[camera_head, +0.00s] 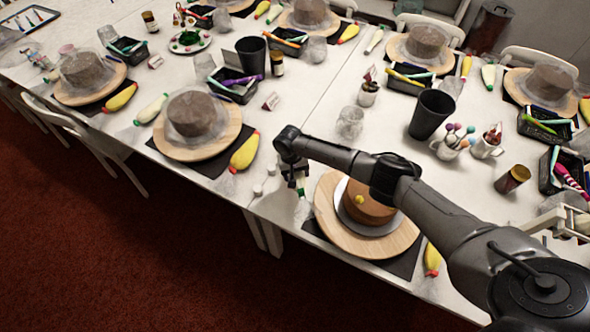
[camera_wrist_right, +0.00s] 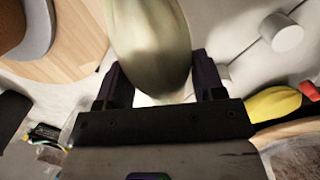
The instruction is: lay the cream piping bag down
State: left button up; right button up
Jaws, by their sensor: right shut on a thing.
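My right gripper (camera_head: 295,181) is shut on the cream piping bag (camera_wrist_right: 150,40), which fills the space between the two fingers in the wrist view. In the head view the bag is mostly hidden by the gripper; a pale bit with a green end shows below it, near the table's front edge. The gripper is just left of the wooden turntable (camera_head: 392,245), which bears a brown cake (camera_head: 370,208) with a yellow dab on top. Whether the bag touches the table is not clear. My left gripper is not in view.
A yellow bag (camera_head: 432,259) lies right of the turntable on a dark mat. Small white pieces (camera_head: 258,190) lie left of the gripper. A clear cup (camera_head: 350,122) and a black tumbler (camera_head: 430,113) stand behind. Another turntable (camera_head: 228,137) with a cake is at the left.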

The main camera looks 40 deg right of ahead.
jog(key=m+t, duration=0.1)
jog(key=m, duration=0.4)
jog(key=shift+y, duration=0.3)
jog(key=m+t, duration=0.1)
jog(key=m, duration=0.2)
jog(key=shift+f, duration=0.1)
notch_tip(320, 180, down, 2)
jog(key=b, duration=0.3)
jog(key=shift+f, duration=0.1)
notch_tip(320, 180, down, 4)
jog(key=b, duration=0.6)
jog(key=shift+f, duration=0.25)
jog(key=shift+f, duration=0.45)
jog(key=o, duration=0.8)
jog(key=shift+c, duration=0.2)
